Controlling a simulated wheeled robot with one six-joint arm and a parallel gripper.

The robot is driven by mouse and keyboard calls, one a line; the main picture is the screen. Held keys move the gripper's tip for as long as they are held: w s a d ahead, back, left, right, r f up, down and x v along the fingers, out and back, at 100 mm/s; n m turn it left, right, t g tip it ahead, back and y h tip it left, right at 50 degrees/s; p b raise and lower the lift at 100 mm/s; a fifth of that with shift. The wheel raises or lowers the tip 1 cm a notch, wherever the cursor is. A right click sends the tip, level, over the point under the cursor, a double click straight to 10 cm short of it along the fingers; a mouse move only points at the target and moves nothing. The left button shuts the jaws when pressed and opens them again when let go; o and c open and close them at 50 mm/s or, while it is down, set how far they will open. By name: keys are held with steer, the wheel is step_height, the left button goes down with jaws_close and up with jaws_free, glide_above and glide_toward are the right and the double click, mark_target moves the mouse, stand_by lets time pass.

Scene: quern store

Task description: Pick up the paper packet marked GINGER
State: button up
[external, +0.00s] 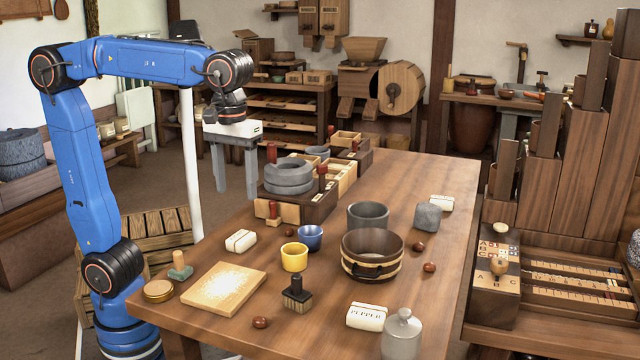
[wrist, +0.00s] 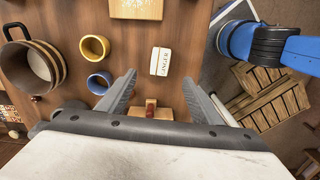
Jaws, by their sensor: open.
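The white paper packet marked GINGER (wrist: 161,61) lies flat on the wooden table in the wrist view, between and beyond my fingertips. In the external view a small white packet (external: 241,241) lies left of the blue cup, its lettering too small to read; its place matches the GINGER packet. My gripper (external: 235,187) points down, high above the table's far left side, apart from the packet. In the wrist view my gripper (wrist: 159,76) is open, with nothing between its fingers.
A blue cup (external: 309,237) and yellow cup (external: 294,257) stand near the packet. A flour-dusted board (external: 224,289) and a green-based stamp (external: 180,266) lie nearer. A quern (external: 289,178) stands behind. A PEPPER packet (external: 367,316) lies at the front; another pale packet (external: 441,203) lies far right.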

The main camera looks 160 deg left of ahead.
glide_above(241, 236)
steer(key=f, duration=0.7)
steer(key=shift+w+d, duration=0.15)
steer(key=shift+d, duration=0.05)
steer(key=shift+a+f, duration=0.15)
steer(key=shift+f, duration=2.6)
steer(key=c, duration=1.1)
